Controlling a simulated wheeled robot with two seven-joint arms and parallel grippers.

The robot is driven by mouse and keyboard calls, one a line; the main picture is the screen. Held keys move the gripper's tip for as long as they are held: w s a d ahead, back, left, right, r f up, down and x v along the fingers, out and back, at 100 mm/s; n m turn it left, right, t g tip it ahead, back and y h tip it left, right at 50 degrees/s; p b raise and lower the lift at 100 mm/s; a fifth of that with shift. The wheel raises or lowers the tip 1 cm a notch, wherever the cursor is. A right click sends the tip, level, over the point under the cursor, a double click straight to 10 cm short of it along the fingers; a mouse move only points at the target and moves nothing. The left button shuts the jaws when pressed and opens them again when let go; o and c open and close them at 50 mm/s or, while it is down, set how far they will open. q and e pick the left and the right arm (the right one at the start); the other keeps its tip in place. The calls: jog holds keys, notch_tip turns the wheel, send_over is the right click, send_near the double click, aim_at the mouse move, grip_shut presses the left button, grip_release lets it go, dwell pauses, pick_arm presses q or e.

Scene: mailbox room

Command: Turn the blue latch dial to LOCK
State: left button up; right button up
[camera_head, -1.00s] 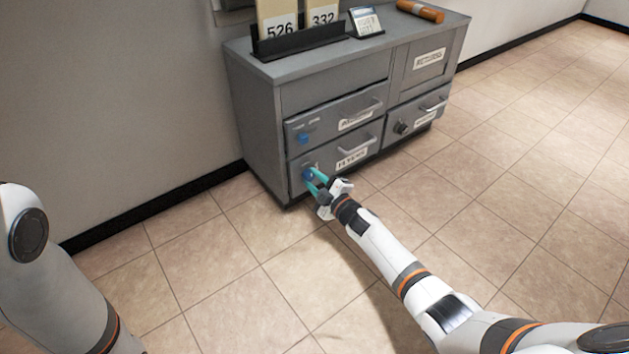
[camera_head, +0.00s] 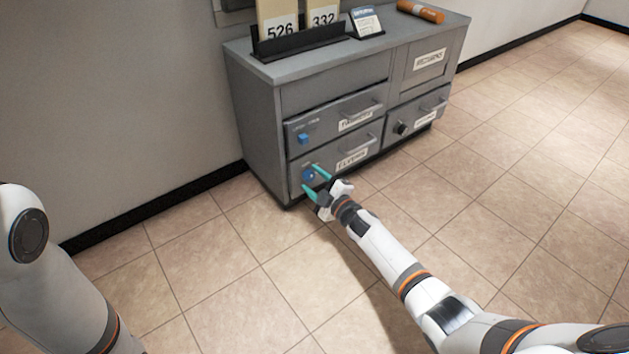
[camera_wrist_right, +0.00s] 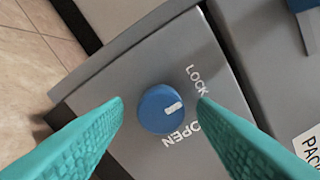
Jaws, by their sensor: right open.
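The blue latch dial (camera_head: 309,176) is on the lower left drawer front of the grey cabinet. In the right wrist view the round blue dial (camera_wrist_right: 153,112) has a white mark that points right, between the printed words LOCK (camera_wrist_right: 196,80) and OPEN (camera_wrist_right: 181,134). My right gripper (camera_head: 315,181) is open in front of the dial. Its teal fingers (camera_wrist_right: 160,102) stand on either side of the dial, apart from it. My left gripper is out of view; only part of the left arm shows.
A blue latch (camera_head: 303,138) sits on the drawer above, and a dark knob (camera_head: 401,128) is on the right drawer. Drawer handles (camera_head: 361,143) stick out to the right of the dial. The tiled floor (camera_head: 220,280) before the cabinet is clear.

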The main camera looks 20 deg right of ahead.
jog(key=p+v, duration=0.6)
jog(key=v, duration=0.5)
jog(key=shift+s+d+p, duration=0.15)
jog(key=shift+s+p, duration=0.15)
jog(key=shift+s, duration=0.1)
